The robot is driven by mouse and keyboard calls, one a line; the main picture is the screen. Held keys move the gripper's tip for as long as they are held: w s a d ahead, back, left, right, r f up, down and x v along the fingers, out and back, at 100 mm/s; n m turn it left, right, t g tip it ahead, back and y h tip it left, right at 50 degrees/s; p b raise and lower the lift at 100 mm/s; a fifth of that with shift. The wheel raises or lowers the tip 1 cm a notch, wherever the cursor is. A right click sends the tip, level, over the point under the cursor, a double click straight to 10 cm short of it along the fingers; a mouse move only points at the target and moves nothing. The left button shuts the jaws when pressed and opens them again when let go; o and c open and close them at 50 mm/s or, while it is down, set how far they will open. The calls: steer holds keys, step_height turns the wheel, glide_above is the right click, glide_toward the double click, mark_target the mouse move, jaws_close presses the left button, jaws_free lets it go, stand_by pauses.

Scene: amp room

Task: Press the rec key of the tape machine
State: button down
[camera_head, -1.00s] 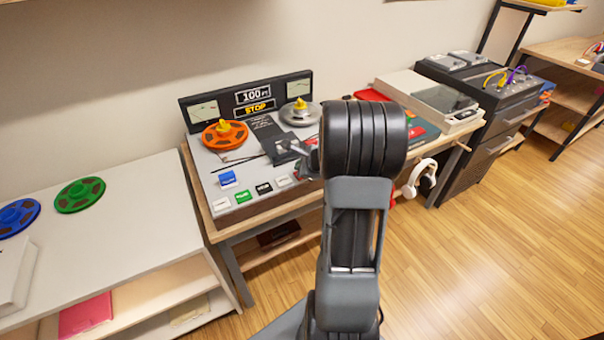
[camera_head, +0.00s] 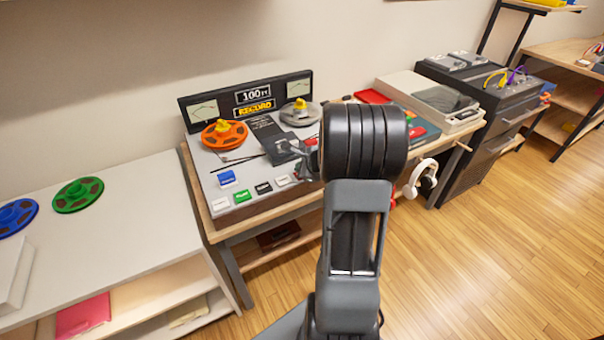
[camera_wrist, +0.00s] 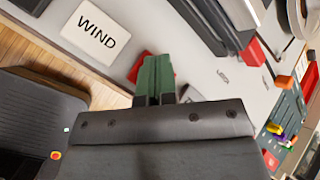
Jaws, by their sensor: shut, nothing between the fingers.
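The tape machine (camera_head: 258,173) stands on a wooden-edged table, with an orange reel (camera_head: 224,134) and a grey reel (camera_head: 300,113) on it. Its display (camera_head: 253,107) reads RECORD in yellow. A row of keys runs along its front edge, including a green key (camera_head: 243,196); my arm hides the right end of the row. In the wrist view, my gripper (camera_wrist: 156,64) is shut and empty, its dark green fingertips over a red key (camera_wrist: 137,66), which they partly cover. The key's lettering is hidden; contact looks likely but is hard to see. The white WIND key (camera_wrist: 91,32) lies beside it.
A turntable (camera_head: 432,98) stands to the right, with white headphones (camera_head: 420,178) hanging below. A white shelf (camera_head: 120,220) at left holds a green reel (camera_head: 78,191) and a blue reel (camera_head: 16,214).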

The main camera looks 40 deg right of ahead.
steer(key=shift+r+p, duration=0.7)
steer(key=shift+r, duration=0.2)
steer(key=shift+r+p, duration=2.05)
steer(key=shift+r, duration=0.45)
